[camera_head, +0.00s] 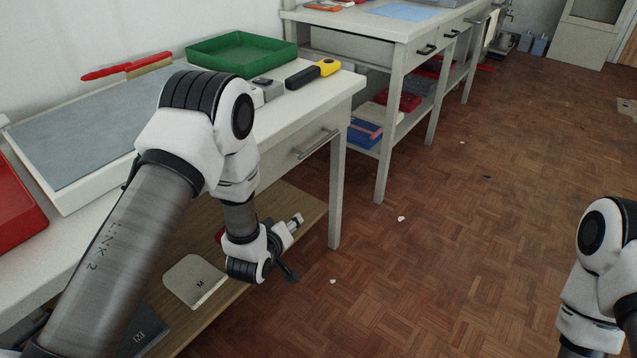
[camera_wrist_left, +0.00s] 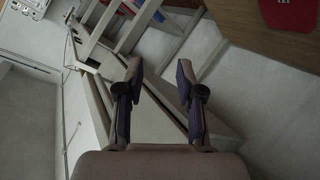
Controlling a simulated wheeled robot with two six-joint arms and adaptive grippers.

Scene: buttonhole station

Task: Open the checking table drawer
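The near white table (camera_head: 345,84) has a drawer (camera_head: 283,160) in its front, with a pale bar handle (camera_head: 317,143). The drawer front looks flush with the table, so it appears shut. Part of the drawer front is hidden behind my left arm. My left gripper (camera_head: 294,248) is below and a little left of the handle, in front of the lower shelf, apart from the handle. In the left wrist view its two fingers (camera_wrist_left: 158,72) stand apart with nothing held between them. My right arm shows at the right edge, but its gripper is out of view.
A green tray (camera_head: 241,52), a yellow-and-black tool (camera_head: 314,73) and a red box (camera_head: 14,207) are on the near table. A second bench (camera_head: 349,26) stands behind. The parquet floor is mostly clear.

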